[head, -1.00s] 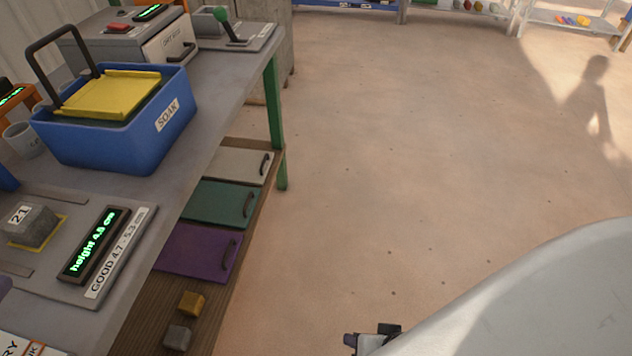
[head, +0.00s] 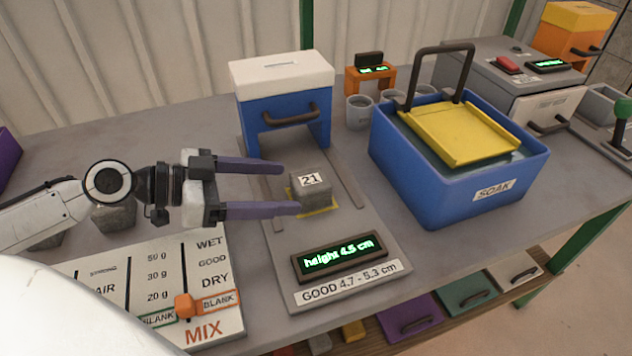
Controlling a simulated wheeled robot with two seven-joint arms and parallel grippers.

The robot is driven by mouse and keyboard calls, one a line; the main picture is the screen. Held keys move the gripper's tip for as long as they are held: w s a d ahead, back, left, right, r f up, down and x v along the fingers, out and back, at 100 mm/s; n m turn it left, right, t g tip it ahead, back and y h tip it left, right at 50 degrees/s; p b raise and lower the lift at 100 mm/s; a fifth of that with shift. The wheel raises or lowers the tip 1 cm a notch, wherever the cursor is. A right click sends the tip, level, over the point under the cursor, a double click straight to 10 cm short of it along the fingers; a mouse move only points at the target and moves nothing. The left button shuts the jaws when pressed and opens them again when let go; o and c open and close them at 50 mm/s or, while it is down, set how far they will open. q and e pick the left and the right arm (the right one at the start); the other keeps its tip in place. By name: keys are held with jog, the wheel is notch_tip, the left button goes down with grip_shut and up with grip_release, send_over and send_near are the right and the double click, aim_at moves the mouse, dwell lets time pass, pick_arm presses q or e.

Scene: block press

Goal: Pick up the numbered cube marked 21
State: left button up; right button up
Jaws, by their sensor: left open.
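The grey cube marked 21 (head: 313,190) sits on a yellow-outlined square of the grey height gauge plate (head: 277,262), with its label facing up. My left gripper (head: 292,188) comes in from the left with its two purple fingers apart. The fingertips reach the left side of the cube, one at its back and one at its front. The picture does not show whether they touch it. The gauge display (head: 341,256) reads height 4.5 cm. My right gripper is not in view.
A blue and white press housing (head: 283,95) stands behind the cube. A blue SOAK tub (head: 453,185) with a yellow tray is to the right. A MIX board (head: 125,300) lies front left.

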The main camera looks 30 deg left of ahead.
aim_at(295, 184)
pick_arm(q)
jog(key=shift+x, duration=1)
jog(key=shift+b+x, duration=0.8)
jog(key=shift+x, duration=0.55)
jog(key=w+b, duration=0.1)
jog(key=d+b, duration=0.1)
jog(key=shift+w+f+b, duration=0.25)
jog(key=shift+w+b, duration=0.1)
jog(key=shift+w+d, duration=0.1)
jog(key=shift+w, duration=0.05)
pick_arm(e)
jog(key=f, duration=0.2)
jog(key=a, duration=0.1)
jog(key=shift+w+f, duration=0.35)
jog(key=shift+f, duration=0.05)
pick_arm(q)
jog(key=shift+r, duration=0.15)
jog(key=c, duration=1.4)
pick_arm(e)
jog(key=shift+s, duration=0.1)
